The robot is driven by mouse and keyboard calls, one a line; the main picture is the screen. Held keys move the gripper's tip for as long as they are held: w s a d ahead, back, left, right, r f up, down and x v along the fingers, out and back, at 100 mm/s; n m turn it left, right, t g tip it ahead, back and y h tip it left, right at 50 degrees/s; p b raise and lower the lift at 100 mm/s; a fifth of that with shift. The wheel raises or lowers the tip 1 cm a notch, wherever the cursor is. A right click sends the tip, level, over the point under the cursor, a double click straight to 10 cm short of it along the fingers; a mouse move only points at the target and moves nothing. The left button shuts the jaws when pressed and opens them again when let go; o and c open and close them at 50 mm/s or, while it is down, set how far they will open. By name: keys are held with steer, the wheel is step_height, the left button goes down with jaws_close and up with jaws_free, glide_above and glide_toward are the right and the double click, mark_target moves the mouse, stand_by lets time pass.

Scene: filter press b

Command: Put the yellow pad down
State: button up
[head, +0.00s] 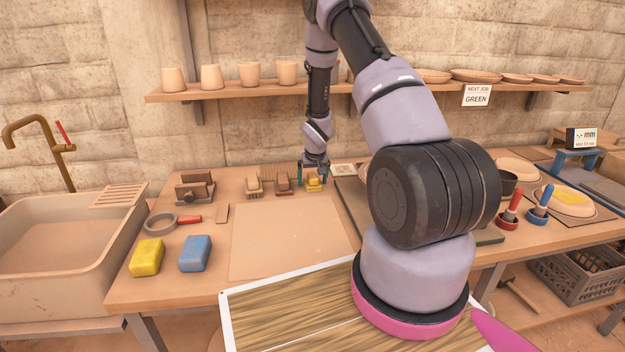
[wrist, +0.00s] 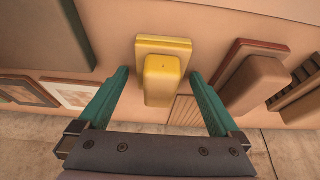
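The yellow pad (head: 314,182) is at the back of the workbench, at the right end of a row of small blocks and brushes. In the wrist view the yellow pad (wrist: 163,76) has a flat base and a raised grip block, and it appears to rest on the bench top. My gripper (head: 313,178) is over it from above. In the wrist view the green fingers of my gripper (wrist: 160,82) are apart, one on each side of the grip block, with visible gaps. The gripper is open and holds nothing.
A red-brown pad (wrist: 255,78) and a brush (wrist: 300,90) lie close to the right in the wrist view. A framed tile (wrist: 75,95) and a dark green board (wrist: 50,35) lie left. A yellow sponge (head: 147,257) and a blue sponge (head: 195,253) sit at the bench front.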

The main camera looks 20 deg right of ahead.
steer(key=s+a+r, duration=0.1)
steer(key=s+r, duration=0.4)
steer(key=r, duration=0.7)
steer(key=s+a+r+m+t, duration=0.1)
steer(key=s+a+r, duration=0.1)
steer(key=s+r, duration=0.65)
steer(key=s+a+r, duration=0.1)
steer(key=s+r, duration=0.2)
steer(key=r, duration=1.1)
steer(key=s+a+r+t+y, duration=0.1)
steer(key=s+a+r, duration=0.2)
steer(key=s, duration=0.6)
steer(key=s+a+r+y, duration=0.1)
steer(key=s+a+r, duration=0.3)
steer(key=s+r, duration=0.3)
steer(key=s, duration=0.3)
steer(key=shift+m+t+y, duration=0.4)
